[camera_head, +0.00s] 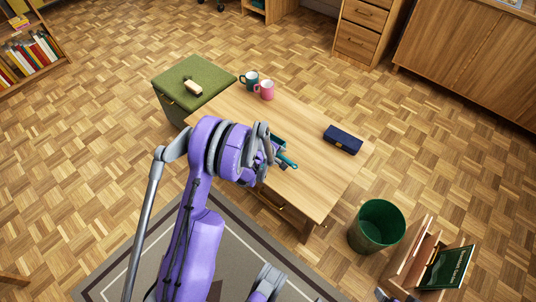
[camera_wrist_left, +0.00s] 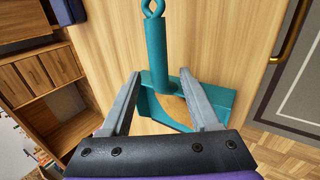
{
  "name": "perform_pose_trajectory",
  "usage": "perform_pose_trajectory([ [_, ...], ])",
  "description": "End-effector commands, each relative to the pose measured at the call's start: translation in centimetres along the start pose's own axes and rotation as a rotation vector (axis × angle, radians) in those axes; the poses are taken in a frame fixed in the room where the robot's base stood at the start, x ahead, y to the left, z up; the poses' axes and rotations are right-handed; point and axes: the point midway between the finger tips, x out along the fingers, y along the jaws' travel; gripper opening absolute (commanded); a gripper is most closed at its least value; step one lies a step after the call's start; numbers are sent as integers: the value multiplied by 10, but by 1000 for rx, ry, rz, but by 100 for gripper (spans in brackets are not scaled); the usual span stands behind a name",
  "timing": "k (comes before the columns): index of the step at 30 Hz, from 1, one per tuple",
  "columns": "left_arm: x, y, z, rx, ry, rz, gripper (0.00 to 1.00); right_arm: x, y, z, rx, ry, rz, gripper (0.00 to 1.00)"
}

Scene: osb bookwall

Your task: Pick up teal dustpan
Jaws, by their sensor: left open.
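The teal dustpan (camera_head: 289,162) lies on the wooden table, partly hidden behind my left gripper in the head view. In the left wrist view its upright-looking handle (camera_wrist_left: 156,48) with a loop at the end points away, and its pan (camera_wrist_left: 222,96) lies nearer, at and behind the fingers. My left gripper (camera_wrist_left: 163,80) is open, with one finger on each side of the dustpan near where handle meets pan. I cannot tell whether the fingers touch it. In the head view the left gripper (camera_head: 269,148) is over the table.
The table (camera_head: 315,190) also bears a dark blue case (camera_head: 343,139), a pink mug (camera_head: 265,90) and a teal mug (camera_head: 249,80). A green-topped cabinet (camera_head: 215,78) adjoins its far left end. A green bin (camera_head: 377,226) and wooden rack (camera_head: 410,262) stand at right.

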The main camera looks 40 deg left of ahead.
Motion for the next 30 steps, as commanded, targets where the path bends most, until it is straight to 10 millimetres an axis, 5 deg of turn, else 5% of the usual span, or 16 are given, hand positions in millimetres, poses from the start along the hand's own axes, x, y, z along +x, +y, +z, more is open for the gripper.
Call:
perform_pose_trajectory([
  [4,17,-1,-1,0,1,0,62,4,0,1,0,-2,0,84],
  [12,18,0,-1,-1,1,1,60,4,0,1,0,-1,0,84],
  [22,18,0,-1,0,1,0,1,4,0,1,0,-1,0,84],
  [30,18,0,-1,0,1,1,0,4,0,1,0,-1,0,84],
])
